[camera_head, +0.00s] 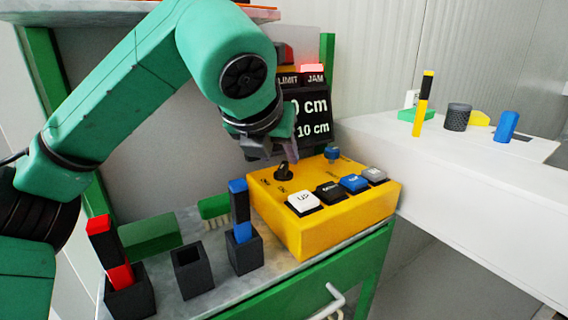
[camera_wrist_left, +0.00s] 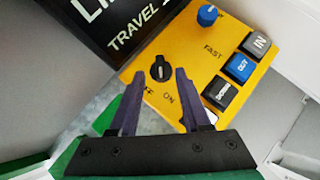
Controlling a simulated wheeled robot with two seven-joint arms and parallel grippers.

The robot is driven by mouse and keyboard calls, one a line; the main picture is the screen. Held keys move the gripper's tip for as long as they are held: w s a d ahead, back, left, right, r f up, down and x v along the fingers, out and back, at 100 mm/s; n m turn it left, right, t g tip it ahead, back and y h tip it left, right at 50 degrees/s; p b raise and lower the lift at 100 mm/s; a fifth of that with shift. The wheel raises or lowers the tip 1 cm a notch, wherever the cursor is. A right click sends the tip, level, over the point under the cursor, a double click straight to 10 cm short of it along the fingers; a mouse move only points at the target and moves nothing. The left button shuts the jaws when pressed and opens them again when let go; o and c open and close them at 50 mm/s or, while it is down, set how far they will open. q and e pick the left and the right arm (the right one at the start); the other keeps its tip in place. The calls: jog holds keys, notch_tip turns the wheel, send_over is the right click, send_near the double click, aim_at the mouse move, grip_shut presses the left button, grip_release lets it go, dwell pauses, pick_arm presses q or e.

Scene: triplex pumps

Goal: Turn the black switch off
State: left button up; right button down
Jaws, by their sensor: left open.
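The black switch (camera_head: 283,171) is a small rotary knob at the back left of the yellow control box (camera_head: 330,235). In the left wrist view the black switch (camera_wrist_left: 161,69) has a white mark on it, with ON and a partly hidden OFF label near it. My left gripper (camera_head: 285,152) is just above and behind the switch in the head view. In the left wrist view my left gripper (camera_wrist_left: 157,75) is open, with its two purple fingers apart and the switch showing between their tips. I cannot tell if a finger touches it. My right gripper is not in view.
A blue knob (camera_head: 332,153) and several push buttons share the box top. A black display (camera_head: 308,115) stands behind it. Black holders, one with a blue-black block (camera_head: 239,205), stand left. A white table (camera_head: 450,170) with small objects is at right.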

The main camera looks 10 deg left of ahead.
aim_at(283, 164)
pick_arm(q)
jog(key=x, duration=0.4)
grip_shut()
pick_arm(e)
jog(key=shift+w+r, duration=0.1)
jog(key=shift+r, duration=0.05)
